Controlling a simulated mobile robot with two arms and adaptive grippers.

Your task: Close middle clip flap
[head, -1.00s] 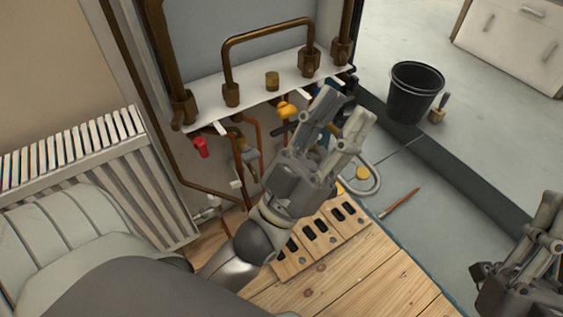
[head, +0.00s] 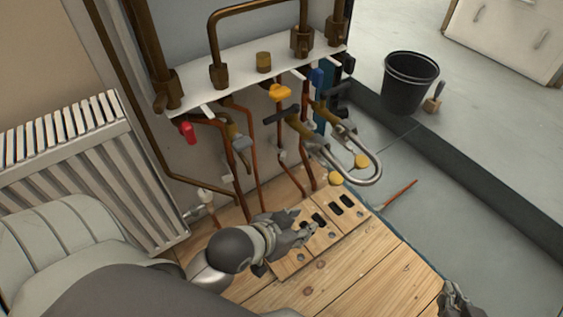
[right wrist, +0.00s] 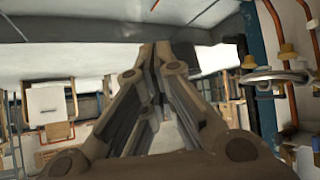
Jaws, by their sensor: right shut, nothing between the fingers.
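Small pale flap-like parts show among the copper pipes under the white shelf. One is at the left (head: 207,111), one at the right (head: 298,75), and a small white piece sits lower on a pipe (head: 282,155). I cannot tell which is the middle clip flap or how far any is open. My left gripper (head: 308,230) is low over the slotted wooden board, below and apart from the pipes; its finger opening is unclear. My right gripper (head: 453,292) is at the lower right, far from the pipes. In the right wrist view its fingers (right wrist: 156,52) meet, empty.
The white shelf (head: 260,72) carries brass fittings. A red-handled valve (head: 188,132), a yellow-handled valve (head: 279,92) and a curved metal tube (head: 372,170) stand out. A radiator (head: 85,165) is at left, a black bucket (head: 410,82) at back right. Floor there is mostly clear.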

